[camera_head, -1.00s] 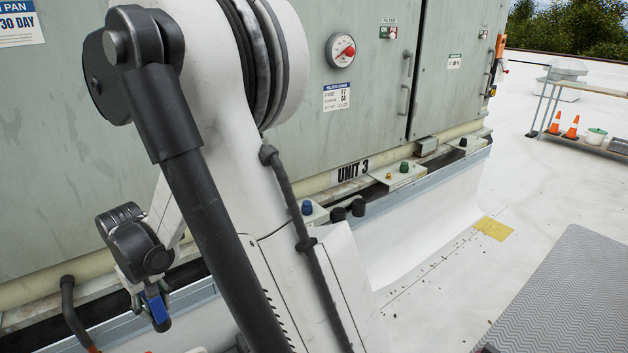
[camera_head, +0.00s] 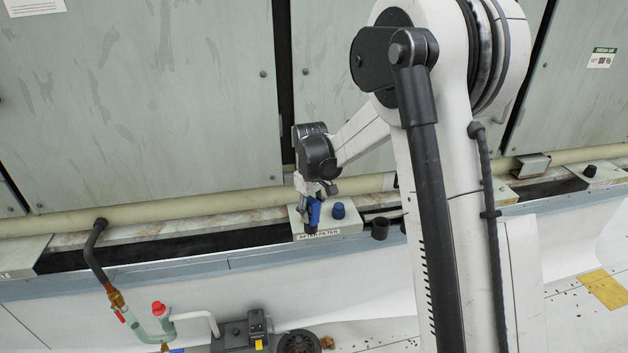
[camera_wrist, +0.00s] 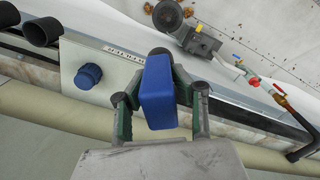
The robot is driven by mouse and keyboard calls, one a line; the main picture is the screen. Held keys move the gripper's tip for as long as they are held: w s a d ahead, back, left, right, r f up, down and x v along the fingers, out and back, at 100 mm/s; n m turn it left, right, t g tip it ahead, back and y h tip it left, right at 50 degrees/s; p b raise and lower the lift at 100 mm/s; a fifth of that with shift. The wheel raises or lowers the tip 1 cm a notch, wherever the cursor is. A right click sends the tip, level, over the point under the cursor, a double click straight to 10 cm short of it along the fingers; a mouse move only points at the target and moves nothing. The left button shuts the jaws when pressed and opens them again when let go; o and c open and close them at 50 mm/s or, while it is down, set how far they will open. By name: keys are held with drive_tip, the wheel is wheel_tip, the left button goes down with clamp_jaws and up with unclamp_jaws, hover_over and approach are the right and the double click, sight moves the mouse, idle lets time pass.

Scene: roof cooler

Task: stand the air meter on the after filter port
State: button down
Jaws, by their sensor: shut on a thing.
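The blue air meter (camera_head: 313,215) is held in my gripper (camera_head: 312,198), hanging below the wrist. In the wrist view the air meter (camera_wrist: 158,95) sits between the two fingers of my gripper (camera_wrist: 160,100). The after filter box (camera_head: 345,222) is a pale box with an "AFTER FILTER" label, and the meter is in front of or above its left part. A blue cap (camera_head: 338,211) stands on the box, right of the meter; it also shows in the wrist view (camera_wrist: 88,76). The port's opening is not clearly visible. I cannot tell whether the meter touches the box.
Dark open cups (camera_head: 380,228) stand right of the box. A beige pipe (camera_head: 230,196) runs behind it along the unit. Left are a bent dark pipe (camera_head: 92,250) and a red-capped fitting (camera_head: 158,310). A motor pump (camera_head: 240,338) sits below on the white roof.

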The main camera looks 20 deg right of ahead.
drive_tip(key=shift+w+d+f+n+p, duration=0.15)
drive_tip(key=shift+w+f+n, duration=0.15)
drive_tip(key=shift+w+n, duration=1.1)
drive_tip(key=shift+w+d+f+n+p, duration=0.1)
drive_tip(key=shift+w+f+n, duration=0.2)
drive_tip(key=shift+w+n, duration=1.1)
drive_tip(key=shift+w+d+f+n+p, duration=0.15)
drive_tip(key=shift+w+f+n, duration=0.25)
drive_tip(key=shift+w, duration=1.9)
drive_tip(key=shift+r, duration=0.1)
drive_tip(key=shift+b, duration=0.4)
drive_tip(key=shift+f+b, duration=1.25)
drive_tip(key=shift+f, duration=0.45)
drive_tip(key=c, duration=1.3)
unclamp_jaws()
drive_tip(key=shift+c, duration=0.2)
drive_tip(key=shift+r, duration=0.1)
